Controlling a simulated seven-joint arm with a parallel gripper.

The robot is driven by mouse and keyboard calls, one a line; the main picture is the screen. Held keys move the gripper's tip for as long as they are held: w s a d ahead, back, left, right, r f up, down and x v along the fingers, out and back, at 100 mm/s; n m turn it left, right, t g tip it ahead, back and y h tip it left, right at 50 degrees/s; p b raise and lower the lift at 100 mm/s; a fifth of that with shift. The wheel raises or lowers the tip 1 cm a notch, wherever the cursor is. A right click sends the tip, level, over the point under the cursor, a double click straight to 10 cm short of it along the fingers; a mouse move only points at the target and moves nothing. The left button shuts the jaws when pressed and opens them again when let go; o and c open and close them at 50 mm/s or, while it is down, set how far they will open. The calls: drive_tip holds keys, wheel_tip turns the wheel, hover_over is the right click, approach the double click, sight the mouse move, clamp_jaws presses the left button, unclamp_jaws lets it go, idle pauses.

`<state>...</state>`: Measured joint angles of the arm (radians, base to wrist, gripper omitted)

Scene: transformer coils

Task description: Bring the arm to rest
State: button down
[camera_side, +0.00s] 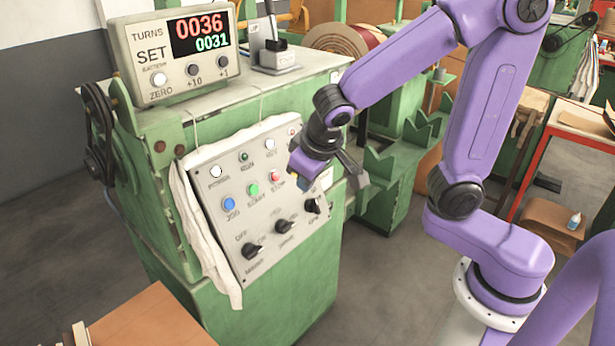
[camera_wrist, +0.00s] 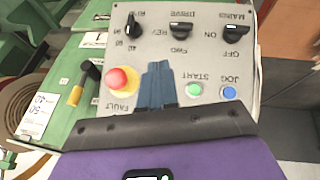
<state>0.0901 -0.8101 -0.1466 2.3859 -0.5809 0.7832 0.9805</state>
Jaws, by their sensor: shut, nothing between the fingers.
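My gripper (camera_side: 318,178) is in front of the upper right part of the grey control panel (camera_side: 232,216) on the green machine. In the wrist view its two dark fingers (camera_wrist: 157,80) are together, with nothing between them. They point at the panel beside a red mushroom button (camera_wrist: 122,80) and hide a strip of it. The green START button (camera_wrist: 194,90) and blue JOG button (camera_wrist: 229,92) show to their right. Whether the fingertips touch the panel cannot be told. My purple arm is bent, reaching in from the right.
A counter box (camera_side: 178,52) on the machine reads 0036 above 0031. Black rotary knobs (camera_side: 285,226) stick out of the lower panel. A white cloth (camera_side: 205,240) hangs at its left edge. A wooden surface (camera_side: 150,320) is at front left. Open floor (camera_side: 375,285) lies right of the machine.

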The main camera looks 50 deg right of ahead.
drive_tip(key=s+d+n+g+y, duration=0.1)
drive_tip(key=s+n, duration=0.4)
drive_tip(key=s, duration=0.5)
drive_tip(key=s+d+f+n+g+y, duration=0.1)
drive_tip(key=s+d+n+g, duration=0.2)
drive_tip(key=s+n, duration=0.3)
drive_tip(key=s, duration=0.4)
drive_tip(key=shift+s+f+g, duration=0.3)
drive_tip(key=shift+s, duration=0.1)
